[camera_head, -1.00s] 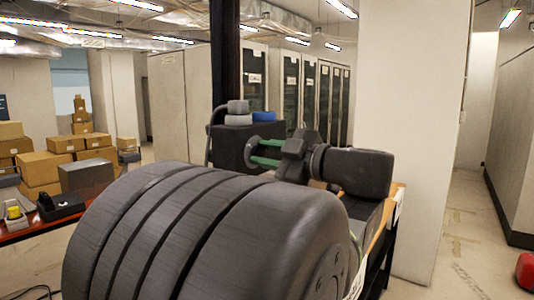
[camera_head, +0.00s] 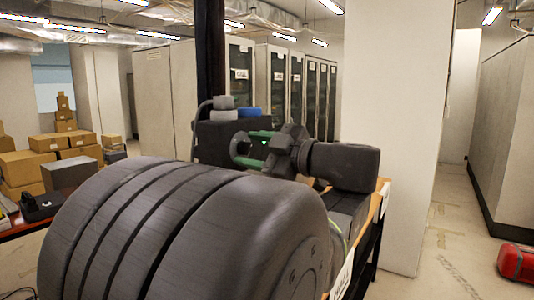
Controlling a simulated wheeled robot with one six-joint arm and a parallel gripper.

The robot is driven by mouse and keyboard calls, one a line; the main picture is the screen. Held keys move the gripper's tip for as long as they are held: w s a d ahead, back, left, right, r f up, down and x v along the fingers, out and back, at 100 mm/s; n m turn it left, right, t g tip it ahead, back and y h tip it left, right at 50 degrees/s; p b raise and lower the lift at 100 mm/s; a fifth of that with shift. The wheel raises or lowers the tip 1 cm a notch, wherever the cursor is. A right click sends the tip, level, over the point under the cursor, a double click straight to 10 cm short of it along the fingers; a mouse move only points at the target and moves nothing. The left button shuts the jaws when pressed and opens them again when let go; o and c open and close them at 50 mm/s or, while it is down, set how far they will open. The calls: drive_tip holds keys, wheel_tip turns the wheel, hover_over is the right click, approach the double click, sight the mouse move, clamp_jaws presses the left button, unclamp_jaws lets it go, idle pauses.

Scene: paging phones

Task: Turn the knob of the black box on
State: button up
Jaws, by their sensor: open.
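A small black box (camera_head: 41,206) lies on the red-brown table at the left. A larger dark box (camera_head: 213,142) stands behind my gripper, with rounded grey pieces and a blue piece on top. I cannot tell which of these is the task's box, and I cannot make out a knob on either. My gripper (camera_head: 236,149) has green fingers, which point left and are apart, with nothing seen between them. In the picture it overlaps the front of the larger dark box. I cannot tell whether it touches it.
The table edge (camera_head: 22,231) shows at the left, by a grey box (camera_head: 72,174) and stacked cartons (camera_head: 28,168). A white pillar (camera_head: 400,140) stands right of my arm. A red canister (camera_head: 517,262) lies on the floor at right, where an aisle is open.

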drive_tip(key=b+v, duration=0.3)
drive_tip(key=v, duration=1)
drive_tip(key=shift+d+b, duration=0.25)
drive_tip(key=shift+b, duration=0.05)
drive_tip(key=shift+s+a, duration=0.1)
drive_tip(key=p+x, duration=0.3)
drive_tip(key=x, duration=1)
drive_tip(key=shift+w+a+p, duration=0.2)
drive_tip(key=shift+a+p, duration=0.1)
drive_tip(key=shift+p, duration=0.1)
drive_tip(key=shift+d, duration=0.1)
